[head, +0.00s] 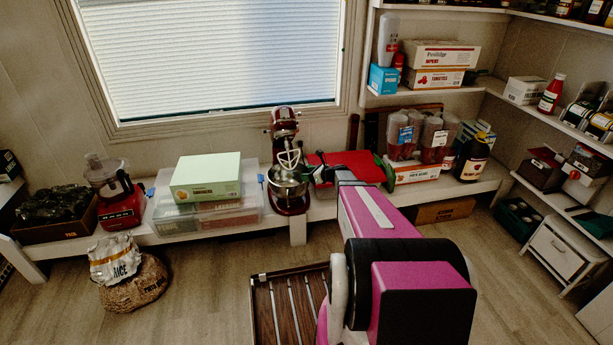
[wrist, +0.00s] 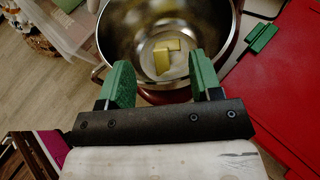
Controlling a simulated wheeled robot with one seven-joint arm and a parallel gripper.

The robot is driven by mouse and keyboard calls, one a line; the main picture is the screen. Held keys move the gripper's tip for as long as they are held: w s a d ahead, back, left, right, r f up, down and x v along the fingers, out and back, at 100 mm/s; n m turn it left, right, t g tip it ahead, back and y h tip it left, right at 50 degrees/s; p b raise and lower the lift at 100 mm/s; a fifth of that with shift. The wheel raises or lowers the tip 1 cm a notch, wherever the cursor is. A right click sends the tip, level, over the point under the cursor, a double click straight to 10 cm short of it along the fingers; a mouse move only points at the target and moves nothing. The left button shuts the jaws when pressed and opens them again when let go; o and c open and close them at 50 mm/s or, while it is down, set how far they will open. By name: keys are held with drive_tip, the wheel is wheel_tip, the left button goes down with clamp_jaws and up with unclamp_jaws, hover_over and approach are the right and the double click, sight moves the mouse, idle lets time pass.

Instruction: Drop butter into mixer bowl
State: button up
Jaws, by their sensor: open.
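The mixer bowl (wrist: 206,52) is a shiny steel bowl, seen from above in the wrist view. The yellow butter (wrist: 164,57) lies inside it, near the bottom. My gripper (wrist: 163,78) is open at the bowl's near rim, and its two green fingers stand apart with nothing gripped between them. In the head view, the bowl (head: 289,184) sits on the dark red stand mixer (head: 285,128), whose head is tilted up with the whisk above the bowl. My gripper is just right of the bowl there, partly hidden by my pink arm.
A red board (head: 345,166) lies right of the mixer; a green piece (wrist: 263,38) shows at its edge in the wrist view. A clear bin (head: 249,208) with a pale green box (head: 206,177) stands to the left. Shelves with jars and boxes are at right.

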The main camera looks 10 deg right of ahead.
drive_tip(key=v, duration=1)
drive_tip(key=s+a+r+n+g+h, duration=0.25)
drive_tip(key=s+a+n+g, duration=0.45)
drive_tip(key=s+a+n, duration=0.55)
drive_tip(key=s+r+n+g+h, duration=0.2)
drive_tip(key=s+n+h, duration=0.5)
drive_tip(key=s+n, duration=0.5)
drive_tip(key=shift+s+a+r+n+g, duration=0.4)
drive_tip(key=shift+r+n, duration=0.1)
drive_tip(key=shift+n, duration=0.75)
